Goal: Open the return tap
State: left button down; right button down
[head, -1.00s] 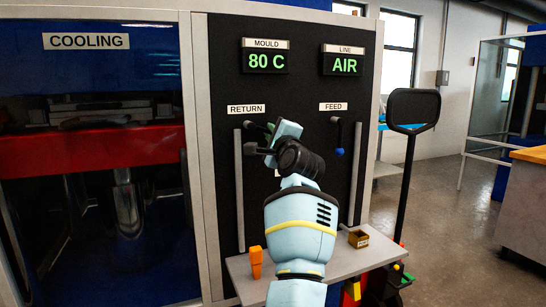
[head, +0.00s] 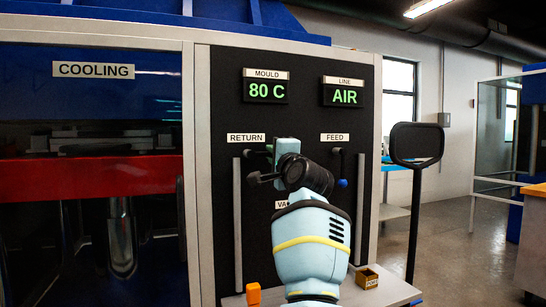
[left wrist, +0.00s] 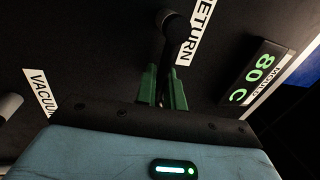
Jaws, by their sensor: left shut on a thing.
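The return tap (left wrist: 168,22) is a dark handle on the black panel under the RETURN label (head: 246,138). In the head view it is partly hidden by my left gripper (head: 262,165), which reaches up to it from below. In the left wrist view the green fingers of the left gripper (left wrist: 162,90) are shut on the tap's dark lever, close beside the RETURN label. How far the lever is turned is hard to tell. My right gripper is not in view.
The feed tap (head: 341,165), with a blue tip, is to the right. The MOULD display (head: 265,91) reads 80 C and the LINE display (head: 343,95) reads AIR. A small box (head: 368,279) and an orange object (head: 254,293) are on the shelf below. A black post-mounted panel (head: 417,142) stands right.

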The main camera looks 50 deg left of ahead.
pick_arm(q)
jog(key=shift+r, duration=0.2)
jog(key=c, duration=1.6)
grip_release()
jog(key=shift+c, duration=0.2)
jog(key=shift+o, duration=0.3)
jog(key=shift+f, duration=0.1)
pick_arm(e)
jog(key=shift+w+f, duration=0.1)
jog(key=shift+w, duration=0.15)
pick_arm(q)
jog(key=v, duration=0.7)
jog(key=shift+s+d, duration=0.15)
jog(key=shift+d, duration=0.2)
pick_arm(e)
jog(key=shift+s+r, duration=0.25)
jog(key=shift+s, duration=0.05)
pick_arm(q)
jog(key=shift+f, duration=0.1)
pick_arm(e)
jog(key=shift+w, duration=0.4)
